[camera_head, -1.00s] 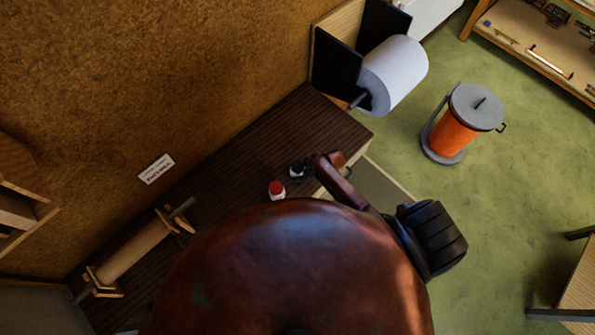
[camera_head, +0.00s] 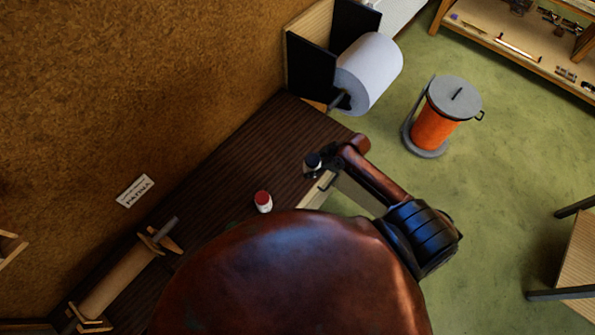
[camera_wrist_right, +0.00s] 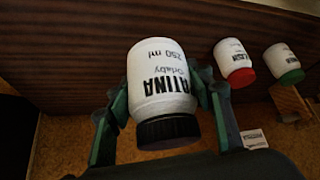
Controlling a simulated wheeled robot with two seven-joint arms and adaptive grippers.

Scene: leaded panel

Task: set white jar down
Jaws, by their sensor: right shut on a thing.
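The white jar (camera_wrist_right: 160,78) has a black lid and dark lettering reading PATINA. In the right wrist view it sits between the two fingers of my right gripper (camera_wrist_right: 158,100), which is shut on it. In the head view the jar (camera_head: 314,163) shows as a small dark lid with a little white below it, held by my right gripper (camera_head: 318,167) near the right edge of the dark bench. Whether its base touches the bench cannot be told. My left gripper is not in view.
A white red-lidded jar (camera_head: 263,201) stands on the dark ribbed bench (camera_head: 235,150); a green-lidded jar (camera_wrist_right: 284,62) shows beside it in the wrist view. A PATINA card (camera_head: 135,190) is on the cork-coloured surface.

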